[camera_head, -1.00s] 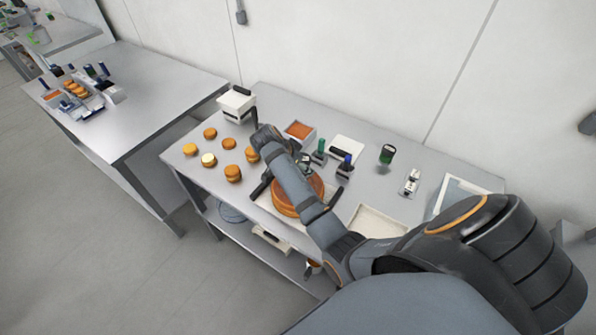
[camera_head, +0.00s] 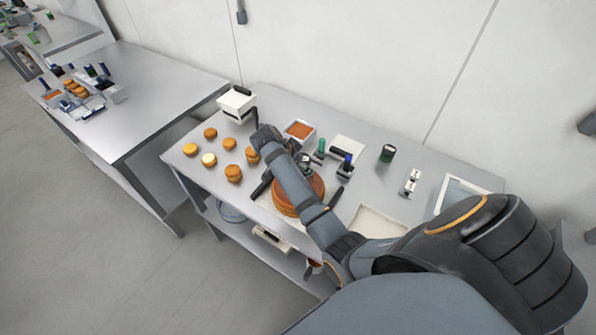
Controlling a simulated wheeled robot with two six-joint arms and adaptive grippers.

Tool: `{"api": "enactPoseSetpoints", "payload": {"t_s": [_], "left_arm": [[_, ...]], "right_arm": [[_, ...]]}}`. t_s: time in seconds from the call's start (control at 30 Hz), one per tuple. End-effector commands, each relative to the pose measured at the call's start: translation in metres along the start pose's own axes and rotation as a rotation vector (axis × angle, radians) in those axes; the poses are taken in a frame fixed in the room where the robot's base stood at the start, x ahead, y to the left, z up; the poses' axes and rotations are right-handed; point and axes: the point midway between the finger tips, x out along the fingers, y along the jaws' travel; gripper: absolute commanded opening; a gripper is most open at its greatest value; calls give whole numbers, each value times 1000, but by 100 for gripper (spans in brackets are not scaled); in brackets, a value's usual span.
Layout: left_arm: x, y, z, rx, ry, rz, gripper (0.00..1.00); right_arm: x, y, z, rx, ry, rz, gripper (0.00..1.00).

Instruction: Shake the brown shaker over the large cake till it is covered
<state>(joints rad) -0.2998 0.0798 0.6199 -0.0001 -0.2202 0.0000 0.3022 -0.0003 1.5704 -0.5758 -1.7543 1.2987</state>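The large cake (camera_head: 287,203) is round and orange-brown and stands near the front of the middle table. My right arm reaches in from the lower right and crosses over it, hiding much of its top. My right gripper (camera_head: 303,160) shows only as a small dark shape beyond the forearm, above the cake's far side. I cannot tell its fingers or whether it grips something. I cannot make out a brown shaker; it may be hidden by the arm. How far the cake's top is covered is not visible. My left gripper is not in view.
Several small round cakes (camera_head: 233,174) stand at the table's left, near a white box-like device (camera_head: 236,103). Behind the large cake are a tray of orange-brown filling (camera_head: 299,131), a green-topped bottle (camera_head: 320,148), a blue-topped one (camera_head: 346,163) and a dark green can (camera_head: 387,153).

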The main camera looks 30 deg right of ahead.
Motion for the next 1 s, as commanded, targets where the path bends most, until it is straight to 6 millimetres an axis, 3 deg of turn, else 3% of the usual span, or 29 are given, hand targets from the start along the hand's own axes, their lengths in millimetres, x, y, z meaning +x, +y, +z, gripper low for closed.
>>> {"api": "enactPoseSetpoints", "payload": {"t_s": [1.0], "left_arm": [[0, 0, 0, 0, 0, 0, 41]], "right_arm": [[-42, 0, -27, 0, 1, -1, 16]]}}
